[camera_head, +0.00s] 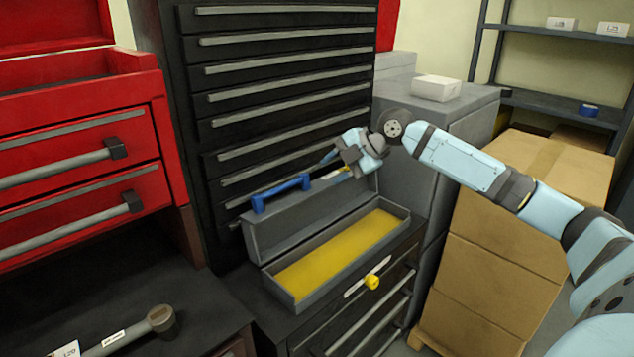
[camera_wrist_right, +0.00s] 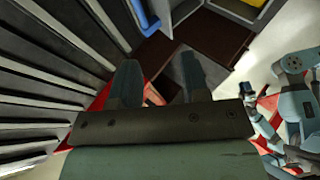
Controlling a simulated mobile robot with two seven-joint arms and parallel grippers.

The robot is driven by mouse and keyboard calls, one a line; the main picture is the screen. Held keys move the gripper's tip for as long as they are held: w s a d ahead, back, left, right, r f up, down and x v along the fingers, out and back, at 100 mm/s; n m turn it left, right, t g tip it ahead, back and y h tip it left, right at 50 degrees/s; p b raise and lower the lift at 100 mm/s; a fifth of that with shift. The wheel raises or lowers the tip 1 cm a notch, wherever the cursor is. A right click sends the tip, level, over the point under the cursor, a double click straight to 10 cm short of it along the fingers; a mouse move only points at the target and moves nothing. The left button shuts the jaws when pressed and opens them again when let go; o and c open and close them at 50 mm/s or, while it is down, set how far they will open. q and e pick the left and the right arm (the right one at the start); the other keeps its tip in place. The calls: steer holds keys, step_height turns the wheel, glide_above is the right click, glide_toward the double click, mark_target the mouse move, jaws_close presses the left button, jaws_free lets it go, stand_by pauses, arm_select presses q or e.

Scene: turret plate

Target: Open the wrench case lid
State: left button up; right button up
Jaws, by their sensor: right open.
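The grey wrench case (camera_head: 290,296) lies on the black cabinet top, its yellow-lined inside showing. Its lid (camera_head: 300,218) stands raised along the back edge, with a blue handle (camera_head: 281,193) on its upper edge. My right gripper (camera_head: 332,164) is above the right part of the lid, beside the handle's right end. In the right wrist view its two fingers (camera_wrist_right: 158,76) are apart with nothing between them; the blue handle (camera_wrist_right: 143,14) shows beyond them. My left arm shows small at the right of the wrist view; its jaws are too small to read.
A tall black drawer cabinet (camera_head: 285,85) rises behind the case. A red drawer unit (camera_head: 80,140) stands at left. A yellow knob (camera_head: 372,282) is in front of the case. Stacked cardboard boxes (camera_head: 500,245) stand at right. A dark tool (camera_head: 150,325) lies at lower left.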

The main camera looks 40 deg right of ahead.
steer(key=v, duration=0.3)
stand_by(0.6)
steer(key=shift+s, duration=0.1)
